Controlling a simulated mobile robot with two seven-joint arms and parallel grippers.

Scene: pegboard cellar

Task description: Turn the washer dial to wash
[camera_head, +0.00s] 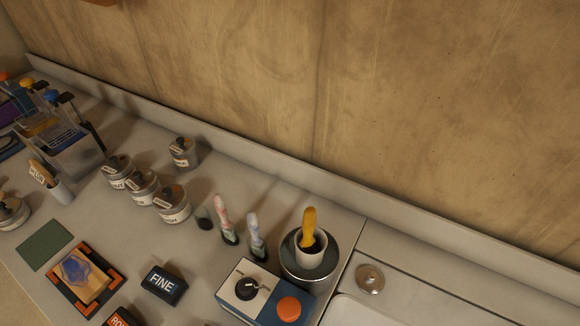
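The black dial (246,289) sits on the white top panel of a blue-and-white box (272,308), which I take to be the washer, at the lower middle. A light pointer mark seems to show on the dial, but the markings around it are too small to read. A large orange button (289,309) is on the blue part, right of the dial. Behind the box, a round dark platform (291,270) bears a white cup (308,255) with a yellow-handled tool (309,226) standing in it. Neither of my grippers is in view.
Two bottle-like tools (256,238) stand behind the box. A black "FINE" block (163,285) is to its left. Several lidded jars (172,208) stand farther left, near a rack (70,140). A sink edge (365,312) and round metal knob (370,279) are at right.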

